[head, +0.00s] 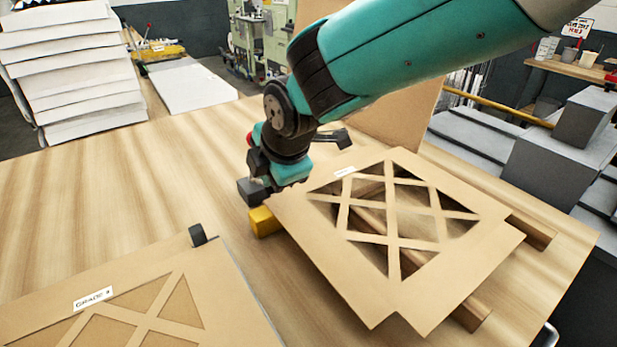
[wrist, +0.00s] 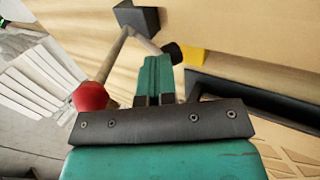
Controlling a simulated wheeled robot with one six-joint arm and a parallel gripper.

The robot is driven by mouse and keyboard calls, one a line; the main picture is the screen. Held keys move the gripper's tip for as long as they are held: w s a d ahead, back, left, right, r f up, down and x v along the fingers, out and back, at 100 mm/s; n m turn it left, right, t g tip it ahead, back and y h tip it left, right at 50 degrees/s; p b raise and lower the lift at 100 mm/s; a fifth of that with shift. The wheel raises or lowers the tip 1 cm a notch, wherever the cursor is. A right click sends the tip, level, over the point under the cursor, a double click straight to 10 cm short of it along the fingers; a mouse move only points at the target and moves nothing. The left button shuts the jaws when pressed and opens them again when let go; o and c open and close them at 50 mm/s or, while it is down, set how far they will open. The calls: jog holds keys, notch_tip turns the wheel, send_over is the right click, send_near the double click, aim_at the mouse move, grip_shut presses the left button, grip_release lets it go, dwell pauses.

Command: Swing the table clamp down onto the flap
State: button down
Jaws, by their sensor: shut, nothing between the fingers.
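The table clamp has a yellow block (head: 264,222) at the left edge of the cardboard panel, with a black block (head: 252,191) above it. A red ball knob (wrist: 90,96) sits on a pale rod in the wrist view; a bit of it shows behind my wrist in the head view. The cardboard flap (head: 375,308), with a lattice cut-out, lies over wooden rails. My gripper (head: 291,172) points down beside the clamp, above the panel's left corner. Its teal fingers (wrist: 154,62) are together and empty. My wrist hides part of the clamp; I cannot tell whether the fingers touch it.
A second cardboard panel (head: 238,293) with a grade label lies at front left, a black roller-like piece (head: 197,235) at its corner. White sheets (head: 75,70) are stacked at back left. An upright cardboard sheet (head: 392,122) stands behind the flap. The left middle of the table (head: 110,190) is clear.

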jog(key=shift+s+d+f+t+y+b, duration=0.3)
jog(key=shift+f+b, duration=0.3)
jog(key=shift+b, duration=0.45)
jog(key=shift+s+d+f+t+y+b, duration=0.15)
jog(key=shift+f+t+b, duration=0.35)
jog(key=shift+b, duration=0.5)
jog(key=shift+s+d+f, duration=0.1)
jog(key=shift+s+f, duration=0.15)
jog(key=shift+f, duration=0.25)
jog(key=shift+s+f+b, duration=0.1)
jog(key=shift+f+b, duration=0.15)
jog(key=shift+b, duration=0.05)
jog(key=shift+s+d+r, duration=0.1)
jog(key=shift+r, duration=0.2)
jog(key=p+v, duration=0.5)
jog(key=v, duration=0.4)
jog(key=s+d+m+g, duration=0.3)
jog(key=s+d+m, duration=0.5)
jog(key=d+m, duration=0.1)
jog(key=s+d+m+g, duration=0.3)
jog(key=s+d+m, duration=0.5)
jog(key=d+m, duration=0.2)
jog(key=d, duration=0.2)
jog(key=shift+d, duration=0.3)
